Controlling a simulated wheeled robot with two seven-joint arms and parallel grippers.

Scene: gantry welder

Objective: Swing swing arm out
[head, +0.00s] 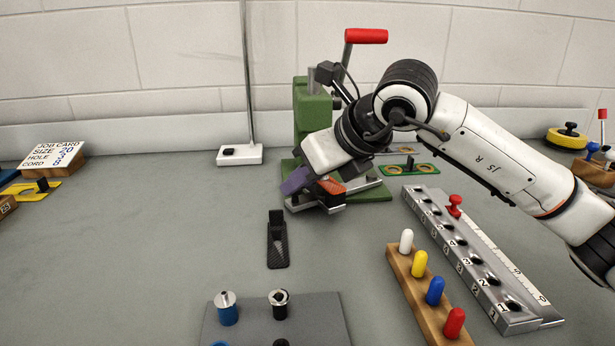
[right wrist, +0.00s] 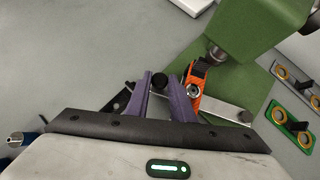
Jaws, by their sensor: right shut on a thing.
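The green machine (head: 312,115) stands at the back, with a red-handled lever (head: 366,36) on top. A flat metal bar, which looks like the swing arm (head: 322,208), lies low at the front of its base; it also shows in the right wrist view (right wrist: 229,110). An orange part (right wrist: 196,88) sits beside it. My right gripper (head: 304,184) has purple fingers on both sides of a black knob (right wrist: 159,82) at the bar and is shut on it. The fingers and wrist hide part of the bar in the head view. My left gripper is not in view.
A black stand (head: 277,245) is in front of the gripper. A numbered metal rail (head: 470,260) and a wooden rack (head: 402,268) of coloured pegs lie right. A grey plate (head: 240,325) with holders is at the front. The left tabletop is mostly clear.

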